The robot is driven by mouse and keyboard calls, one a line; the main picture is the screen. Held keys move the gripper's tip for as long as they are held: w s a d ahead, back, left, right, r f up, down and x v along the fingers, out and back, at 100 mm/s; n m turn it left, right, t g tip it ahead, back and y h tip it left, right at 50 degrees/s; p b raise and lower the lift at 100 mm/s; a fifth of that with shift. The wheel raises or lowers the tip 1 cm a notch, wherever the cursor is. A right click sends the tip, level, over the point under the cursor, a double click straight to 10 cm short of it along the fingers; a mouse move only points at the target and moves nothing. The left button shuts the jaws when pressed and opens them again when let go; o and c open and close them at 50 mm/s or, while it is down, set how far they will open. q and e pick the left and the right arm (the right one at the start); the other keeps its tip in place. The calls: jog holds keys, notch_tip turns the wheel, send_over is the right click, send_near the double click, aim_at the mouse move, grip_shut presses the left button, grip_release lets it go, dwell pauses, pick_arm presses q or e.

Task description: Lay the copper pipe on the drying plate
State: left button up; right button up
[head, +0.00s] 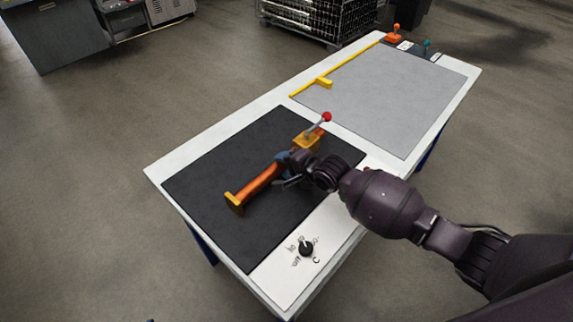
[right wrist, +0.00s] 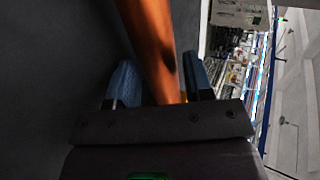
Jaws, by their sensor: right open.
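The copper pipe (head: 262,182) lies on the black mat (head: 215,170) on the near half of the table, held in a yellow end bracket (head: 234,203) and a yellow clamp (head: 306,141) with a red-knobbed lever (head: 326,117). My right gripper (head: 286,164) is at the pipe's far part, near the clamp. In the right wrist view the pipe (right wrist: 155,45) runs between the two blue fingers, which are open with gaps beside it. The right gripper's fingers (right wrist: 160,85) straddle it. My left gripper is not in view. No thing is clearly marked as the drying plate; a grey plate (head: 385,95) covers the table's far half.
A yellow rail (head: 340,65) with a yellow block (head: 323,82) edges the grey plate. An orange-knobbed lever (head: 396,30) and a teal knob (head: 427,44) stand at the far end. A black dial (head: 306,248) sits at the near right. The grey plate is bare.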

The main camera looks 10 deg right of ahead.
jog(key=shift+s+d+r, duration=0.15)
jog(key=shift+s+r, duration=0.05)
jog(key=shift+r, duration=0.1)
jog(key=p+v, duration=0.2)
jog(key=v, duration=0.8)
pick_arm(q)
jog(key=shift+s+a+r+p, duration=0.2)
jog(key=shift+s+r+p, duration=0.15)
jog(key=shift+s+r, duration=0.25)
pick_arm(e)
jog(key=shift+s+d+r, duration=0.25)
jog(key=shift+s+r, duration=0.05)
jog(key=shift+s, duration=0.2)
